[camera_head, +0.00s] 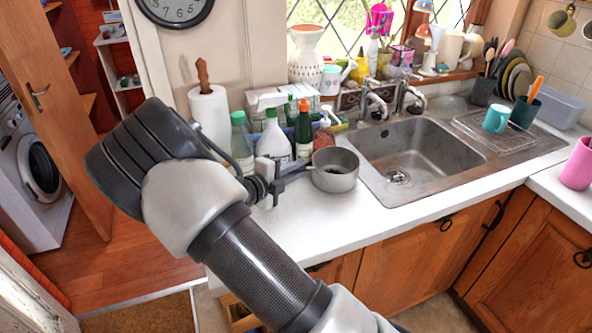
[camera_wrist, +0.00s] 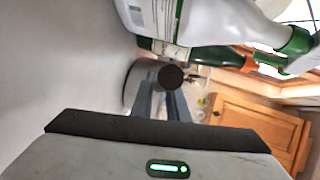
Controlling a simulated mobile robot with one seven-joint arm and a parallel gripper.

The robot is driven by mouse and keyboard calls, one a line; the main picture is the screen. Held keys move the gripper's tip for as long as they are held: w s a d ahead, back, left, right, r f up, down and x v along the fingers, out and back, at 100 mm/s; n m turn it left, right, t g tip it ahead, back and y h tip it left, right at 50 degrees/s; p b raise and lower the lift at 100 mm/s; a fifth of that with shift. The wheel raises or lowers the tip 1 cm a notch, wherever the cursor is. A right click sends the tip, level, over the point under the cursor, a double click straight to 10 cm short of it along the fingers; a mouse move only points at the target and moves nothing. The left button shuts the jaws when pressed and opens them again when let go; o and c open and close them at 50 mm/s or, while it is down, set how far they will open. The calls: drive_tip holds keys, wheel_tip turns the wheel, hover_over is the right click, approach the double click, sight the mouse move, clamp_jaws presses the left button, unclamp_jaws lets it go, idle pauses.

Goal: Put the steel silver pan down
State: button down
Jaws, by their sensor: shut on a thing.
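The steel silver pan (camera_head: 335,178) is upright at the counter, just left of the sink, with its handle pointing left toward my gripper. My gripper (camera_head: 284,178) is shut on the pan's handle. In the wrist view the fingers (camera_wrist: 160,102) reach toward the dark round handle end (camera_wrist: 171,76), and part of the pan's grey side (camera_wrist: 133,88) shows behind them. I cannot tell whether the pan's base touches the white counter (camera_head: 300,222) or is slightly above it.
Several bottles stand close behind the pan, including a white spray bottle (camera_head: 272,140) and a dark green bottle (camera_head: 304,130). The sink (camera_head: 415,150) is close on the right. The counter in front of the pan is clear. A paper towel roll (camera_head: 208,115) stands at the left.

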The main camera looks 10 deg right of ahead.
drive_tip(key=c, duration=1.7)
unclamp_jaws()
drive_tip(key=shift+f, duration=0.1)
